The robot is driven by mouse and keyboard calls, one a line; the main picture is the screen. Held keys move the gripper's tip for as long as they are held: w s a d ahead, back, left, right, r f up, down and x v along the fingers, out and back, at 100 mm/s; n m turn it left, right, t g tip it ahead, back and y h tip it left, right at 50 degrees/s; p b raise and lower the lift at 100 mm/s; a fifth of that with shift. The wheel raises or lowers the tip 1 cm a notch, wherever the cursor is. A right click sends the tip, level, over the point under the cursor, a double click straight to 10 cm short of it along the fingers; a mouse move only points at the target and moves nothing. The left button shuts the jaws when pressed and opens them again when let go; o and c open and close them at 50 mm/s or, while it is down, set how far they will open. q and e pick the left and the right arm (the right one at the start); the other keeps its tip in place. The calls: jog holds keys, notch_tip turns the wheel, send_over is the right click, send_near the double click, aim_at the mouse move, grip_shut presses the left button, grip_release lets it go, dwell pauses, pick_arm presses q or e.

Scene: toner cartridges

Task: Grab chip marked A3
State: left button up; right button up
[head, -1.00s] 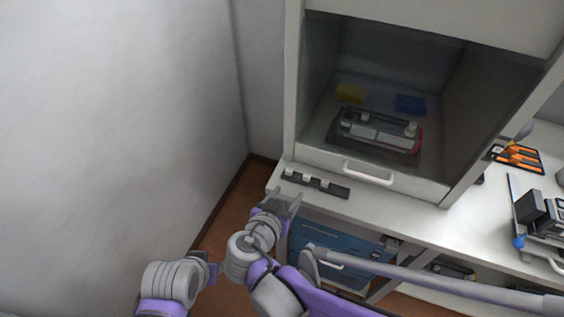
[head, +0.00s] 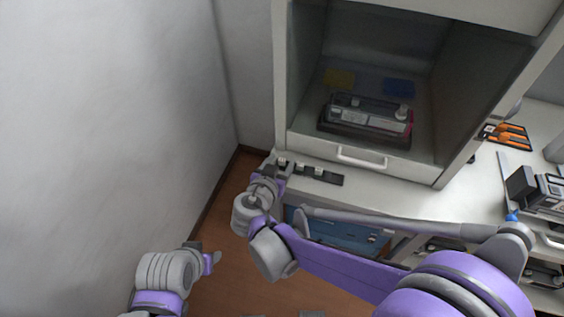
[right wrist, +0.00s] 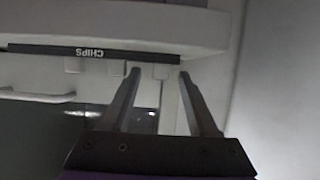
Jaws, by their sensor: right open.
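In the right wrist view the rack (right wrist: 100,50) shows upside down with the word CHIPS. No A3 mark is readable. My right gripper (head: 277,164) is open at the rack's left end.
An open cabinet (head: 361,156) with a white handle stands behind the rack, holding a toner cartridge (head: 366,118), a yellow block (head: 340,78) and a blue block (head: 399,87). Orange-handled tools (head: 508,135) lie at the right. A wall (head: 110,110) bounds the left.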

jog(key=shift+x, duration=0.8)
grip_shut()
